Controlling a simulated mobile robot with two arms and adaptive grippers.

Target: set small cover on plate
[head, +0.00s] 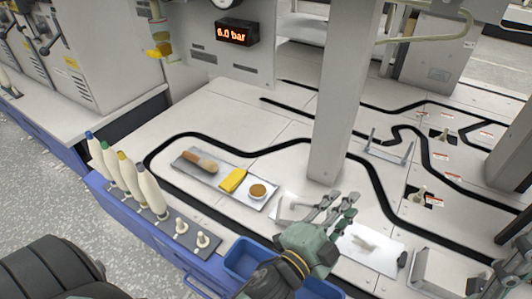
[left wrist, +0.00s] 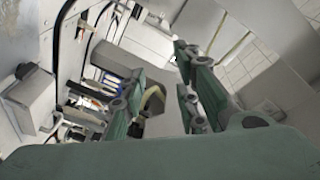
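My left gripper (head: 337,205) is above the worktop, just right of the foot of the grey post. Its green fingers are spread apart; nothing is clearly held between them. In the left wrist view the gripper (left wrist: 155,85) also shows parted fingers, with a pale curved piece between or behind them. A flat light plate (head: 352,250) with a grey smudge lies right of the gripper. A pale box-like piece (head: 447,272) at the lower right may be a cover; I cannot tell. The gripper partly hides a pale flat piece (head: 287,208).
A metal tray (head: 213,182) holds a brush, a yellow cloth (head: 233,180) and a round tin (head: 258,191). Several bobbins (head: 150,185) stand on a dark rack at the left. A blue bin (head: 245,258) sits at the front edge. The grey post (head: 342,100) rises behind the gripper.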

